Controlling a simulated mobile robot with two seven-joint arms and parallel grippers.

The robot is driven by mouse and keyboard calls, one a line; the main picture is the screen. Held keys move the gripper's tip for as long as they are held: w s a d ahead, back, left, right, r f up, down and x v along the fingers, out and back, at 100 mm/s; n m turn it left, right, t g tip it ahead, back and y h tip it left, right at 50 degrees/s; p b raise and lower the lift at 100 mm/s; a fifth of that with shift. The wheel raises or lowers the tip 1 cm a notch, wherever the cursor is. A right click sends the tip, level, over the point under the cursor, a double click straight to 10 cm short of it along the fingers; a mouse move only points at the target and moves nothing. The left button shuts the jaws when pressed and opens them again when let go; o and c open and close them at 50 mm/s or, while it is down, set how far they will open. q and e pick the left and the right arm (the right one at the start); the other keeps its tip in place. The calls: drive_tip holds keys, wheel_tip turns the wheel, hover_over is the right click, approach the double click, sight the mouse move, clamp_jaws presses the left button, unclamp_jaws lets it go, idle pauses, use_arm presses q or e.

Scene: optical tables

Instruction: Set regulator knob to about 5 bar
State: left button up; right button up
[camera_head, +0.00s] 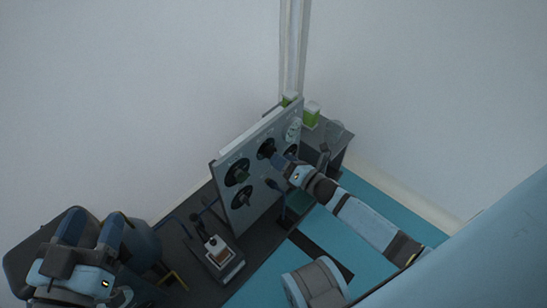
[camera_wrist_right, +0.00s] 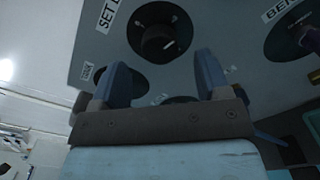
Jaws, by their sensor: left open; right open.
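The grey upright panel (camera_head: 258,137) carries several round black dials with knobs. In the right wrist view, a black knob (camera_wrist_right: 158,42) with a pale pointer mark sits on a round black plate, beside a partly cut-off label starting "SET". I cannot read a pressure value. My right gripper (camera_head: 281,163) is close to the panel face. Its two blue-grey fingers (camera_wrist_right: 165,77) are apart, with the knob beyond the gap between them and nothing held. My left gripper (camera_head: 118,228) is at the far left, away from the panel; its fingertips are hard to make out.
A second dark knob (camera_wrist_right: 306,38) is at the right of the right wrist view, by a label starting "BEN". A round pale gauge (camera_head: 293,130) is at the panel's right. Green-topped containers (camera_head: 312,112) stand behind it. A small device (camera_head: 218,250) stands before the panel.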

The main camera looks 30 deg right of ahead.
sight(270, 151)
use_arm(q)
drive_tip(key=shift+w+a+m+t+b, duration=0.2)
drive_tip(key=shift+w+m+t+b, duration=0.2)
drive_tip(key=shift+m+b, duration=0.15)
use_arm(e)
drive_tip(key=x, duration=0.4)
use_arm(q)
drive_tip(key=shift+r, duration=0.15)
use_arm(e)
drive_tip(key=shift+c, duration=0.7)
drive_tip(key=c, duration=0.8)
use_arm(q)
drive_tip(key=shift+r, duration=0.1)
drive_tip(key=shift+s, duration=0.1)
